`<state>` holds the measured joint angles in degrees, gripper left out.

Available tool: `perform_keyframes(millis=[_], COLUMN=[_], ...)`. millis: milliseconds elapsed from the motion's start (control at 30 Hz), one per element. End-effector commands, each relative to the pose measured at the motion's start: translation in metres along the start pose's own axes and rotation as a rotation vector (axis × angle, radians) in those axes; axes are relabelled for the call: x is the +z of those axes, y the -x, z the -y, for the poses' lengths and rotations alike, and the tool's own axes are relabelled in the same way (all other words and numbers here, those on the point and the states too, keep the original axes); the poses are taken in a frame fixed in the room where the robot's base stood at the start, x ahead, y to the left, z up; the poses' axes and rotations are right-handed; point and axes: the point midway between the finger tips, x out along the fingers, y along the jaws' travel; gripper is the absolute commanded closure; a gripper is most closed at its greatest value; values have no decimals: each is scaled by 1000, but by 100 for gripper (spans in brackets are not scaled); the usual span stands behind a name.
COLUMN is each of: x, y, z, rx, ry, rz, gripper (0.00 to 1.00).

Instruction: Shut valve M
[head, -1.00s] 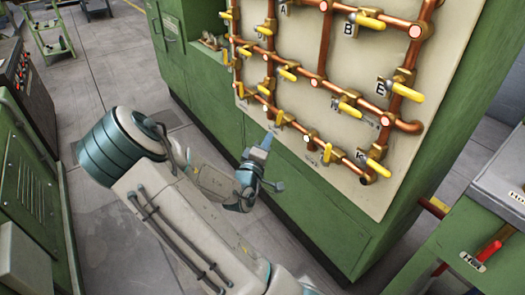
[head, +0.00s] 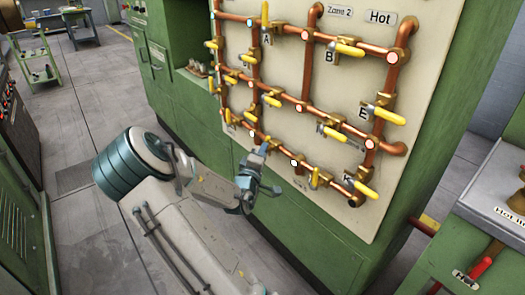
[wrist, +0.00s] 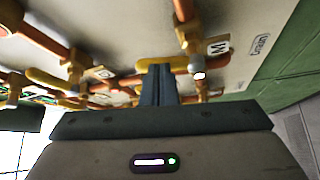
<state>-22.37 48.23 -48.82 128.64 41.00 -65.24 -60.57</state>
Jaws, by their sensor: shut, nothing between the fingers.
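In the wrist view, a small label marked M (wrist: 218,46) hangs beside a copper pipe joint. A yellow valve handle (wrist: 145,64) lies just left of it, across the tips of my gripper (wrist: 157,68). The fingers are shut with nothing between them, touching or very near the handle; I cannot tell which. In the head view, my gripper (head: 264,148) is at the lower edge of the pipe panel and hides most of the handle behind it.
Copper pipes (head: 307,62) with several yellow handles cover the cream panel (head: 345,78). The K valve handle (head: 365,189) is at the lower right, and another handle (head: 314,177) lies between it and my gripper. A green cabinet (head: 483,235) stands at the right.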

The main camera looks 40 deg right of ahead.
Motion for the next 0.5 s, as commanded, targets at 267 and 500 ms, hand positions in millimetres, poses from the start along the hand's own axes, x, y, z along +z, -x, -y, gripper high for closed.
perform_keyframes(millis=[267, 500], x=[-8, -11], y=[-5, -8], z=[-11, -8], rx=[-90, -155], ry=[138, 233], rz=[-2, 0], gripper=[100, 100])
